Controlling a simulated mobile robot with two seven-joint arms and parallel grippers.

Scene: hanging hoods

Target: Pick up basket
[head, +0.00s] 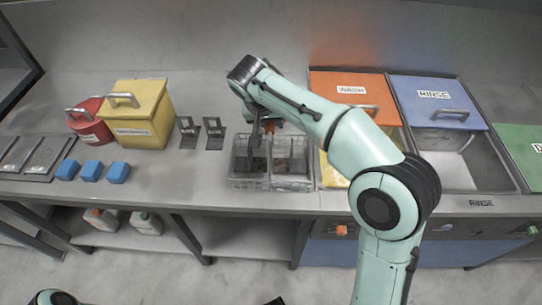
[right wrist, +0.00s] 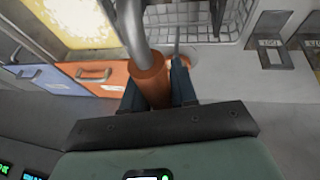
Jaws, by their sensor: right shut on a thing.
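The basket (head: 247,178) is a clear-grey wire basket with a divider, standing on the counter left of the orange-lidded tank. In the right wrist view its wire mesh (right wrist: 229,28) shows at the top. My right gripper (head: 262,127) is over the basket, with the arm reaching in from the right. In the right wrist view my right gripper (right wrist: 158,88) is shut on the orange grip (right wrist: 149,80) of a metal handle, which rises from the basket side. The arm hides part of the basket. My left gripper is not clearly visible.
Right of the basket are tanks with an orange lid (head: 352,88) and a blue lid (head: 436,98). To the left stand two black holders (head: 214,132), a yellow box (head: 140,120), a red container (head: 90,125) and blue blocks (head: 92,171). Counter in front of the holders is clear.

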